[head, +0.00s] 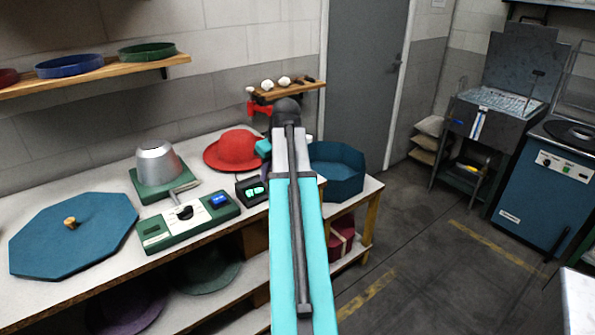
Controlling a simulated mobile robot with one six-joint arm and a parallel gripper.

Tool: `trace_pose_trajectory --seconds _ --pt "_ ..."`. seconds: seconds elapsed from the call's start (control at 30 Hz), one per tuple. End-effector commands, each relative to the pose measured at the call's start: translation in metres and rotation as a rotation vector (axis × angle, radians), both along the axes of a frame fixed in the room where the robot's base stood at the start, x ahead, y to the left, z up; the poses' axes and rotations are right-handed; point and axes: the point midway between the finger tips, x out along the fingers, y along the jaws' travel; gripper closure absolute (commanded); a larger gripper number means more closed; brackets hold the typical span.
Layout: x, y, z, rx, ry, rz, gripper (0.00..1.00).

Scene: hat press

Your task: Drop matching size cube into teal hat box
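The teal hat box (341,180) is an open eight-sided box at the right end of the bench, partly behind my arm. Its matching lid, a teal octagon (100,222) with a wooden knob, lies flat at the left. My turquoise arm reaches up over the bench between tray and box. My gripper is hidden behind the arm. A small teal piece (263,147) shows beside the arm; I cannot tell what it is.
A red hat (233,151), a metal hat press (157,165) and a control box (190,222) with a dial stand on the bench. Hats lie on the lower shelf. Wall shelves hang above. Open floor and machines (490,115) are at the right.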

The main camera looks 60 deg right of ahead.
Motion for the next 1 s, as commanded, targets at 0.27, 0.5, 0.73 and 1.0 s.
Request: trace_pose_trajectory --seconds 0.27,0.5,0.73,1.0 --pt "0.056 0.069 0.021 -0.002 0.005 0.039 1.00" --pt "0.096 0.130 0.037 -0.004 0.007 0.071 1.00" --pt "0.127 0.192 0.052 -0.005 0.006 0.098 1.00" --pt "0.155 0.268 0.070 -0.008 0.001 0.133 1.00"
